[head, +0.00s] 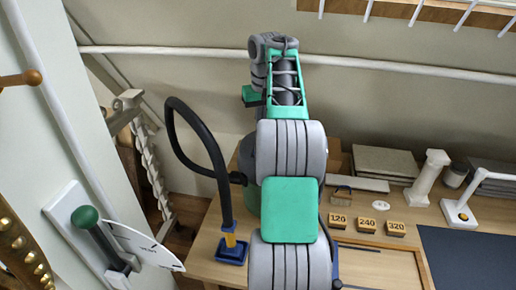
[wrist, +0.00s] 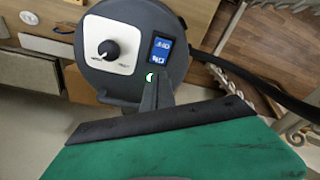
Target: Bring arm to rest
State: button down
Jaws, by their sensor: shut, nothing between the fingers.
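My arm (head: 290,190), grey with green covers, rises through the middle of the head view and bends at a far joint near the back wall. My gripper's fingertips cannot be made out in the head view. In the wrist view my gripper (wrist: 154,92) shows as dark fingers close together, shut and empty, beyond a green body with a black edge.
A black hose (head: 222,165) arches left of my arm to a blue-based stand. Blocks marked 120 (head: 338,222), 240 and 320 lie on the wooden table (head: 375,268). A white post (head: 428,178) and white lamp (head: 462,212) stand right. A green-knobbed lever (head: 85,217) is on the left panel.

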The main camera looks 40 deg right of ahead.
jog(key=s+a+n+t+b, duration=0.2)
jog(key=a, duration=2.1)
jog(key=s+a+f+n+t+b, duration=0.1)
jog(key=s+a+f+n, duration=0.1)
jog(key=s+a+f, duration=0.9)
jog(key=s+a, duration=0.1)
jog(key=s, duration=0.2)
jog(key=shift+s+a+f+y+b, duration=0.2)
jog(key=shift+a+f+y+b, duration=0.1)
jog(key=shift+a+f+b, duration=0.1)
jog(key=shift+d, duration=0.15)
